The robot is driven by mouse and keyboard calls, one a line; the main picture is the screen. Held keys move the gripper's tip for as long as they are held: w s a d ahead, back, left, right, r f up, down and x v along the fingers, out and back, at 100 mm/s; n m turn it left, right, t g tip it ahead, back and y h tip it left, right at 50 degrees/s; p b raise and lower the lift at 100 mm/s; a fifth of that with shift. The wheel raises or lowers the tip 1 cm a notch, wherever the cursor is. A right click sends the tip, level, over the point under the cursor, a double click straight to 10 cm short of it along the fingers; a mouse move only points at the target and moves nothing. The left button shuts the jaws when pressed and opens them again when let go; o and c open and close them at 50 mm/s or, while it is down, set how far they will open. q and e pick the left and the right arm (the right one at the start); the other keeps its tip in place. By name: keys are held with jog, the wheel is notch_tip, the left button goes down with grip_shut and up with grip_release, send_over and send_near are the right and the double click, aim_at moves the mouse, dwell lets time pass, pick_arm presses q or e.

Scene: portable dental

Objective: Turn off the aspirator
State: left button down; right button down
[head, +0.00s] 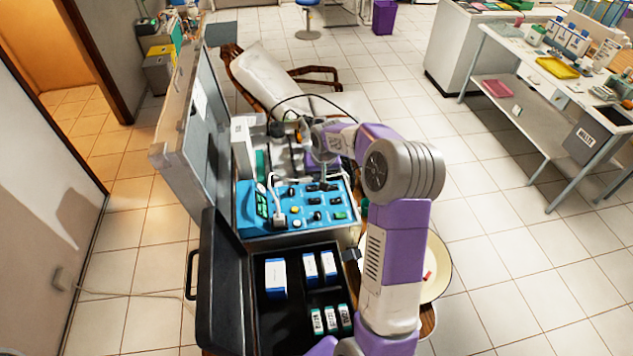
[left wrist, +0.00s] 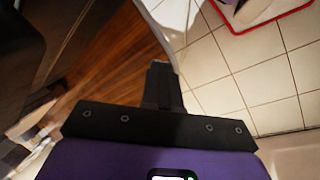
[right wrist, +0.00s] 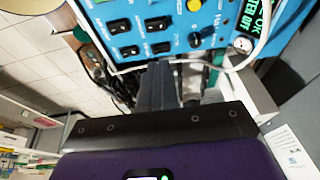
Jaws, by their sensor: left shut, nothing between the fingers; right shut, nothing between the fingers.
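The blue control panel (head: 300,222) of the portable dental unit carries several black rocker switches, a yellow button and a green display. I cannot read which control is the aspirator's. In the right wrist view the panel (right wrist: 175,30) shows upside down, with black switches (right wrist: 128,51) close beyond my fingertips. My right gripper (right wrist: 155,68) is shut and empty at the panel's edge; in the head view it is small and partly hidden by its own wrist. Contact with a switch cannot be told. My left gripper (left wrist: 161,70) is shut and empty, above a wooden surface, away from the panel.
An open black case (head: 265,325) with boxes and small bottles stands in front of the panel. A raised lid (head: 195,125) stands at its left. A white hose (right wrist: 262,40) crosses the panel. A round plate (head: 435,270) lies at the right. Tiled floor is free further right.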

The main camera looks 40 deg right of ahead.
aim_at(311, 200)
jog(key=x, duration=1.2)
jog(key=shift+s+a+f, duration=0.2)
jog(key=shift+s+a, duration=0.1)
jog(key=shift+a, duration=0.1)
jog(key=shift+w+a+f+b, duration=0.1)
jog(key=shift+a+f+b, duration=0.15)
jog(key=shift+f+b, duration=0.55)
jog(key=shift+r, duration=0.4)
